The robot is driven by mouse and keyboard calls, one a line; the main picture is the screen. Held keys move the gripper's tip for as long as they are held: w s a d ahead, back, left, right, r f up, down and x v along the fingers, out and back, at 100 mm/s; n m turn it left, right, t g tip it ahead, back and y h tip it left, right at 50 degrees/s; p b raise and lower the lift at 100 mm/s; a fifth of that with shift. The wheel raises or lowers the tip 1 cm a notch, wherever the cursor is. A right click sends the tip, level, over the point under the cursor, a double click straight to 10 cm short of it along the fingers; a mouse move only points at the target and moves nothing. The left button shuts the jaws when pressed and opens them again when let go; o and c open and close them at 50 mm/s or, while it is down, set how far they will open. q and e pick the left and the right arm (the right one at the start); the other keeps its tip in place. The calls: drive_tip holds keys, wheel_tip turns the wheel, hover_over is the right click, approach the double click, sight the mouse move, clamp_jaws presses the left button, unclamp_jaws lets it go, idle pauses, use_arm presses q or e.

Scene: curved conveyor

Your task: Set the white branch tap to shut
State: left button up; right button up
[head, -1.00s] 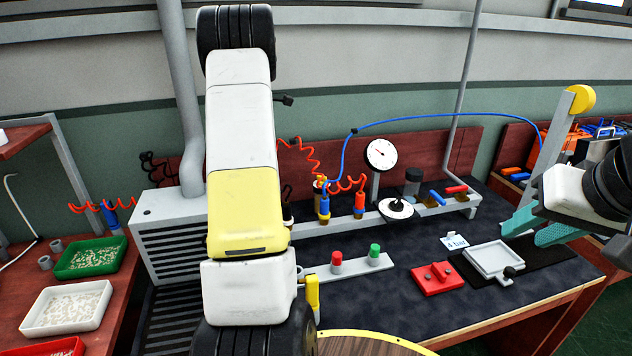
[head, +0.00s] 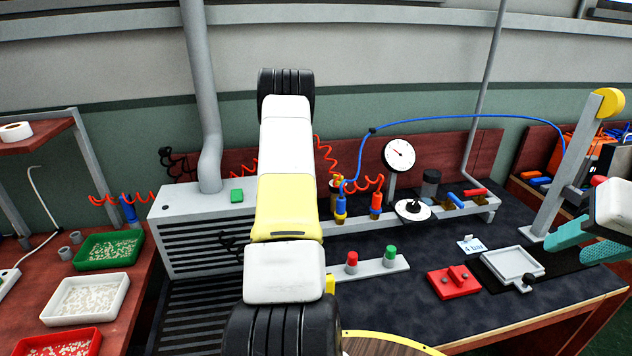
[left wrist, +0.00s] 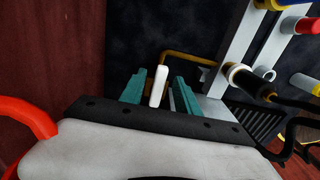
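The white branch tap shows in the left wrist view as a narrow white lever (left wrist: 158,86) beside a bent yellow pipe (left wrist: 188,55). My left gripper (left wrist: 160,92) has its two teal fingers apart, one on each side of the white lever. Gaps show between lever and fingers. In the head view my left arm covers the place, so neither the white tap nor my left gripper can be made out there. My right gripper (head: 580,242) is at the right edge, fingers apart and empty, over the bench.
A grey manifold bar (head: 465,210) carries blue and red levers. A gauge (head: 399,154), a blue hose, red coiled hoses and a button strip (head: 372,268) stand nearby. A red block (head: 454,282) and a grey tray (head: 512,262) lie on the bench. A vented grey box (head: 205,220) stands left.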

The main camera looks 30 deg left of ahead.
use_arm(q)
drive_tip(key=shift+f, duration=0.15)
clamp_jaws()
drive_tip(key=shift+d, duration=0.1)
drive_tip(key=shift+s+d+m, duration=0.1)
drive_tip(key=shift+s+m, duration=0.35)
drive_tip(key=shift+m, duration=1)
drive_tip(key=shift+s+d+m, duration=0.15)
drive_tip(key=shift+s+m, duration=0.35)
drive_tip(key=shift+m, duration=1)
drive_tip(key=shift+s+d+m, duration=0.1)
drive_tip(key=shift+s+m, duration=0.35)
drive_tip(key=shift+m, duration=1)
unclamp_jaws()
